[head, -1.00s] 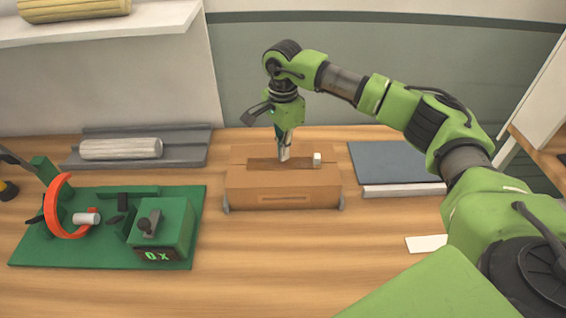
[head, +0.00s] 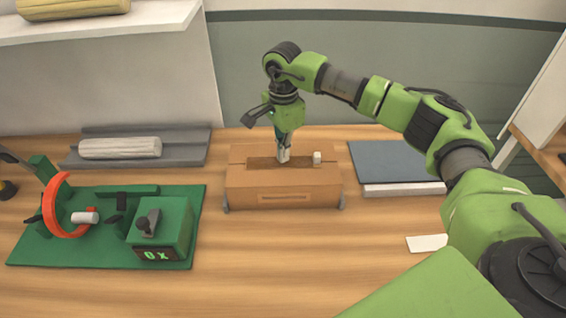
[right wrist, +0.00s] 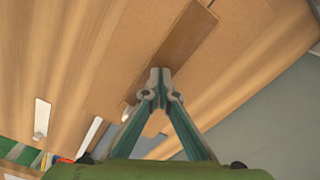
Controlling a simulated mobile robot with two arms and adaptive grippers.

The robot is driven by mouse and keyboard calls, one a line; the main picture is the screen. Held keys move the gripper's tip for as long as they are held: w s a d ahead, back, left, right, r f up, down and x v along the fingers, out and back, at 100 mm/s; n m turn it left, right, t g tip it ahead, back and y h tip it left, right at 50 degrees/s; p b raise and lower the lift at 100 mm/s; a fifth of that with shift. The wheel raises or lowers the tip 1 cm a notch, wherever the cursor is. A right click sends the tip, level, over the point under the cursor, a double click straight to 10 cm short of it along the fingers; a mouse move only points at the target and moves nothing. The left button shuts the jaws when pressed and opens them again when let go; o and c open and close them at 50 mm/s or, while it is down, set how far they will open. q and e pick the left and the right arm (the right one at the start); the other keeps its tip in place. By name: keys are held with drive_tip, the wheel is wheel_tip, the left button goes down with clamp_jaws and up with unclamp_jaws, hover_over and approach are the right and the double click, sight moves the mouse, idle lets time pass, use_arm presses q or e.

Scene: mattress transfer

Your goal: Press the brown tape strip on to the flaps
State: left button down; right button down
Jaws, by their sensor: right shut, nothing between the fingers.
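The cardboard box (head: 240,190) stands closed on the table, in the middle of the head view. A darker brown tape strip (head: 265,162) lies along the seam of its top flaps. The strip also shows in the right wrist view (right wrist: 187,40), running up and right beyond the fingertips. My right gripper (head: 284,159) points down with its fingertips together over the strip, seemingly touching it. It is shut and empty in the right wrist view (right wrist: 160,75). The fingers hide part of the strip. My left gripper is not in view.
A green board (head: 55,255) with an orange ring (head: 58,208) is at left. A grey tray (head: 190,150) with a white roll lies behind it. A dark panel (head: 393,165) lies right.

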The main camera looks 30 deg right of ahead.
drive_tip(key=shift+f+b, duration=0.35)
drive_tip(key=shift+f, duration=0.25)
drive_tip(key=shift+r, duration=0.1)
idle(0.6)
drive_tip(key=shift+r+p, duration=2.1)
drive_tip(key=shift+r, duration=1.4)
